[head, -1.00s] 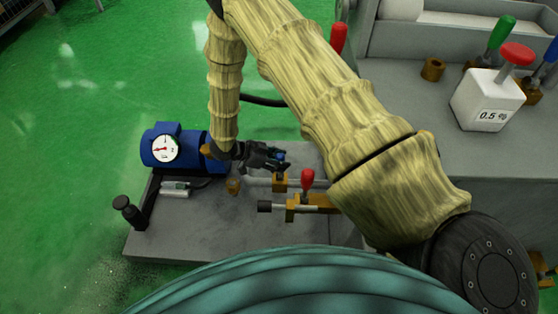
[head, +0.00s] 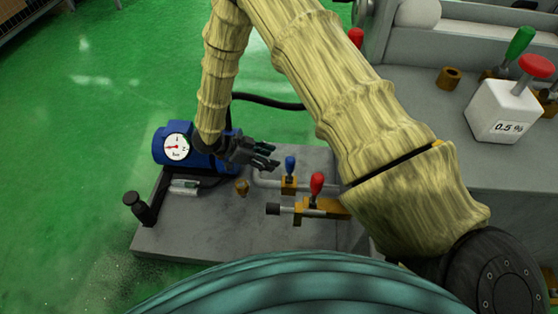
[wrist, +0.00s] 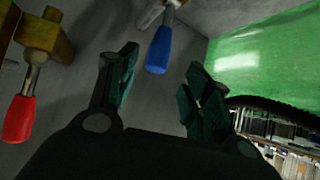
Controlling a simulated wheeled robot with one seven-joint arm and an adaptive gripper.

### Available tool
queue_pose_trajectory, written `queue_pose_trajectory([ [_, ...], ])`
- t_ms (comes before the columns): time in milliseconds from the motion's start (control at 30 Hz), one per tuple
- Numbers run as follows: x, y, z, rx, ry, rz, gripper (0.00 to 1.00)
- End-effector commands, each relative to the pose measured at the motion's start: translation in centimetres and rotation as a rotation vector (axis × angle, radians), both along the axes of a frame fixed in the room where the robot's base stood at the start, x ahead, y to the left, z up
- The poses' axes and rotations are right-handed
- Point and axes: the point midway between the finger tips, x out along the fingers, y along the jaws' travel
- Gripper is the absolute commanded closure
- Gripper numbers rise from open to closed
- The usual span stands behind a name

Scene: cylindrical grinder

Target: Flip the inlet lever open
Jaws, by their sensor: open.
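A blue-handled lever (head: 290,165) stands upright on a brass valve body on the pipe of the pump base. A red-handled lever (head: 317,183) stands upright on a second brass valve closer to me. No label shows which is the inlet lever. My gripper (head: 272,157) is open and empty just left of the blue handle. In the wrist view, the blue handle (wrist: 158,50) lies ahead of the gap between my open fingers (wrist: 160,76), seemingly without touching them. The red handle (wrist: 19,118) is outside the fingers at the left.
A blue pump motor with a round gauge (head: 176,147) sits left of my gripper on the grey base plate (head: 190,235). A black post (head: 140,208) stands at the plate's left edge.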

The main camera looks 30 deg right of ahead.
Motion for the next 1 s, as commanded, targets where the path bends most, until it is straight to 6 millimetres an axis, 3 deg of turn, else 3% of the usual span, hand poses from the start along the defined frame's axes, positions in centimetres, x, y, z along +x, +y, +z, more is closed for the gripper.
queue_pose_trajectory([
  [300, 0.6, 1.9, 1.6, 0.000, -0.001, -0.001, 0.50],
  [833, 0.6, 2.0, 1.6, 0.000, 0.000, 0.000, 0.50],
  [1000, 0.6, 2.0, 3.3, 0.000, 0.000, 0.000, 0.50],
])
